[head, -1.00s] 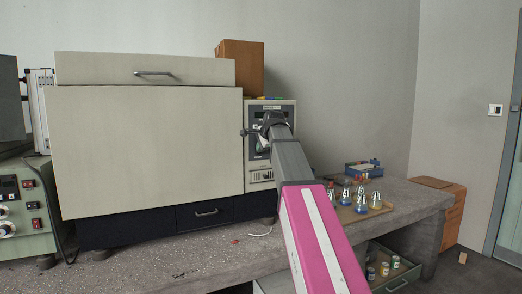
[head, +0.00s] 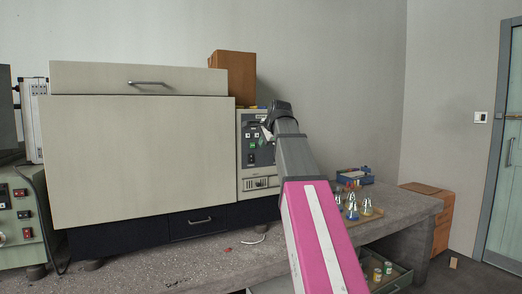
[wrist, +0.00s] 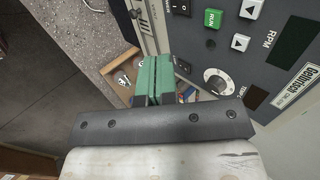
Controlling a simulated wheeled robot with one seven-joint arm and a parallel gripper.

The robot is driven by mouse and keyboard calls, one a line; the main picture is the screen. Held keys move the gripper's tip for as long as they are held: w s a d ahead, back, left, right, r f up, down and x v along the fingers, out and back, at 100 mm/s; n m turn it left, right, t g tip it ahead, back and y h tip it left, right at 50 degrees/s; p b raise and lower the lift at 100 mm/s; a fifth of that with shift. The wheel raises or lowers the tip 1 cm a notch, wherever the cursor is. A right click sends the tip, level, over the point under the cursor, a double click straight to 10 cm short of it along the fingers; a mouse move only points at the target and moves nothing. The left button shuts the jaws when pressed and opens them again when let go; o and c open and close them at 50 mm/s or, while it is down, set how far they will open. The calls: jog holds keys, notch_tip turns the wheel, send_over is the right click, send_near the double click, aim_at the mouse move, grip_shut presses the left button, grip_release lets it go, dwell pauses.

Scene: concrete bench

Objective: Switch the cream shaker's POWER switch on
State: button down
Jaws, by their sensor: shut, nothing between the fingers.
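The cream shaker (head: 140,150) is a large cream box on the bench, with a dark control panel (head: 258,160) at its right end. In the wrist view the panel appears turned, with a green RUN button (wrist: 213,18), arrow buttons and a speed knob (wrist: 217,80). A black rocker switch (wrist: 182,67) sits low on the panel near my fingertips; its label and setting are unreadable. Another black rocker (wrist: 181,6) is at the top edge. My gripper (wrist: 155,60) has green fingers, shut and empty, in front of the panel beside the lower rocker. Contact cannot be told.
A cardboard box (head: 232,78) stands on the shaker. Flasks (head: 352,203) and a blue box (head: 354,176) stand on the bench to the right. A green instrument (head: 18,215) is at the far left.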

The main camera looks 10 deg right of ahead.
aim_at(251, 158)
jog(key=shift+s+d+r, duration=0.1)
jog(key=shift+s+r, duration=0.2)
jog(key=shift+r, duration=0.05)
jog(key=shift+f, duration=0.15)
jog(key=shift+s+f, duration=0.15)
jog(key=shift+f, duration=0.4)
jog(key=shift+w+a+r+x, duration=0.1)
jog(key=shift+w+r+x, duration=0.2)
jog(key=shift+x, duration=1.85)
jog(key=shift+w+a+r+x, duration=0.1)
jog(key=shift+w+r+x, duration=0.2)
jog(key=shift+x, duration=1.9)
jog(key=shift+w+r+x, duration=0.3)
jog(key=shift+x, duration=1.85)
jog(key=shift+w, duration=0.15)
